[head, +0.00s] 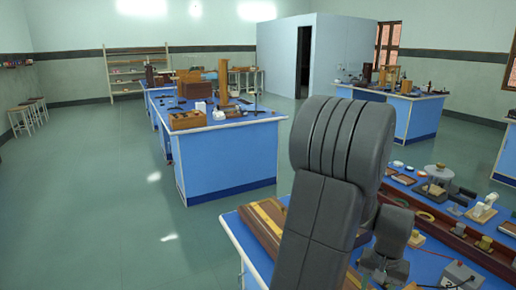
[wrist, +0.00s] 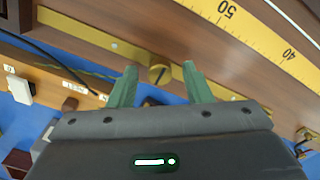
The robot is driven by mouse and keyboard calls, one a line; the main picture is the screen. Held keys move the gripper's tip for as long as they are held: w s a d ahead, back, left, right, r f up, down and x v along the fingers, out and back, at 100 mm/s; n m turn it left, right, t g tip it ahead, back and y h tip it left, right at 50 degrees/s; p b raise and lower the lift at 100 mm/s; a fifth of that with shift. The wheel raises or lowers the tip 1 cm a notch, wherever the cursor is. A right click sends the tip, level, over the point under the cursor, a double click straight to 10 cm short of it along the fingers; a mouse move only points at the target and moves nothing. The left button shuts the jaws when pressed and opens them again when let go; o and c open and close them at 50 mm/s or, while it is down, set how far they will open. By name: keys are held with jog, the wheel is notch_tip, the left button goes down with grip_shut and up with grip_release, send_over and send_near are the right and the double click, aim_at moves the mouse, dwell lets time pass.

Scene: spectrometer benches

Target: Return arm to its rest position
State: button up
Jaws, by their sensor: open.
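My arm rises in front of the nearest blue bench in the head view, its thick grey links hiding part of the bench top. My gripper (wrist: 160,85) shows in the wrist view with its two green fingers apart and nothing between them. Beyond the fingertips is a wooden rail with a brass strip and a round brass knob (wrist: 160,72). I cannot tell whether the fingers touch the knob. In the head view the gripper end is low behind the arm, over the bench, and its fingers are not clear there.
The near bench holds a wooden piece with a yellow scale (head: 262,218), a long dark rail (head: 455,240), a grey box (head: 462,275) and several small parts. A second blue bench (head: 225,160) stands ahead, another (head: 415,118) at right. Open green floor (head: 100,210) lies to the left.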

jog(key=n, duration=0.6)
jog(key=shift+n+b, duration=0.3)
jog(key=shift+n, duration=0.1)
dwell(0.3)
